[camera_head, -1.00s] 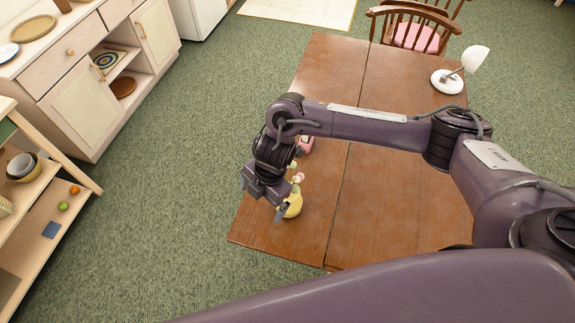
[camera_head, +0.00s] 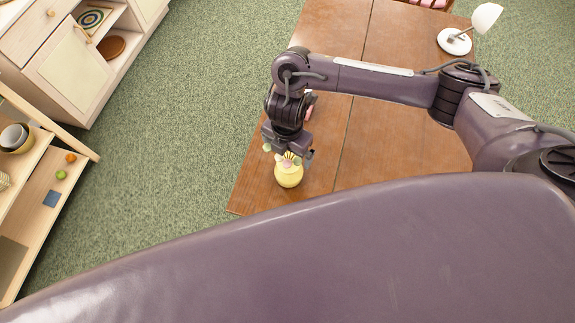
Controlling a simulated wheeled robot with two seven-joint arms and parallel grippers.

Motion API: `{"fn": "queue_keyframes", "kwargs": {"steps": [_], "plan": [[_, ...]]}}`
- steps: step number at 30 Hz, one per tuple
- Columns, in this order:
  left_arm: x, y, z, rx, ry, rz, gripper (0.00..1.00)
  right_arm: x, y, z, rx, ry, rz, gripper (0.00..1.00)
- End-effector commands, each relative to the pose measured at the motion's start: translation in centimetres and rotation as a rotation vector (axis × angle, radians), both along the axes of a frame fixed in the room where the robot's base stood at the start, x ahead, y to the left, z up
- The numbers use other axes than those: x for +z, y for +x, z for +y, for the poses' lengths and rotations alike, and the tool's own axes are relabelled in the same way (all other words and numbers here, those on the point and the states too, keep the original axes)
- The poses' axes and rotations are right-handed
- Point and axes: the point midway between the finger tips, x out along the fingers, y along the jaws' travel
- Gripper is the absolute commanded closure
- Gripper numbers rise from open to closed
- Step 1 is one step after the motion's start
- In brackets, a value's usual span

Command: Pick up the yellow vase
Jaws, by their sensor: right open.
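The yellow vase (camera_head: 289,176) stands upright near the front left corner of the brown wooden table (camera_head: 255,185). My left gripper does not show; a large purple link of mine covers the bottom of the view.
A white lamp (camera_head: 456,40) stands at the table's far right. A pink object (camera_head: 310,108) is partly hidden behind my right wrist. A wooden shelf (camera_head: 60,205) and a pale cabinet (camera_head: 70,75) stand at left, with open green carpet between.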

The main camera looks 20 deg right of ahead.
Motion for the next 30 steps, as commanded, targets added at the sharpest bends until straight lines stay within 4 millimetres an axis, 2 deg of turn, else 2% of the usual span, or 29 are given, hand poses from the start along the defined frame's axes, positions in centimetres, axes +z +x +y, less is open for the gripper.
{"fn": "queue_keyframes", "kwargs": {"steps": [1, 3, 12, 27, 30], "plan": [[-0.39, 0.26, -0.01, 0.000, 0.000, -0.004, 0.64, -1.01, -0.09, 0.04, -0.001, 0.000, 0.003, 0.00], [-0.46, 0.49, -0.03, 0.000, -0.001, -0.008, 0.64, -1.53, -0.05, 0.04, 0.000, 0.001, 0.002, 0.00], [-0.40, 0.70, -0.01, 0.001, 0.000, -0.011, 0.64, -1.72, 0.05, 0.04, 0.001, 0.001, -0.001, 0.01], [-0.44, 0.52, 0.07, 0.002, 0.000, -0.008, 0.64, -1.70, 0.06, 0.04, 0.000, 0.000, -0.001, 0.67], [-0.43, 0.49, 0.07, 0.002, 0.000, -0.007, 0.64, -1.64, 0.12, 0.06, 0.000, 0.001, -0.003, 0.69]]}}
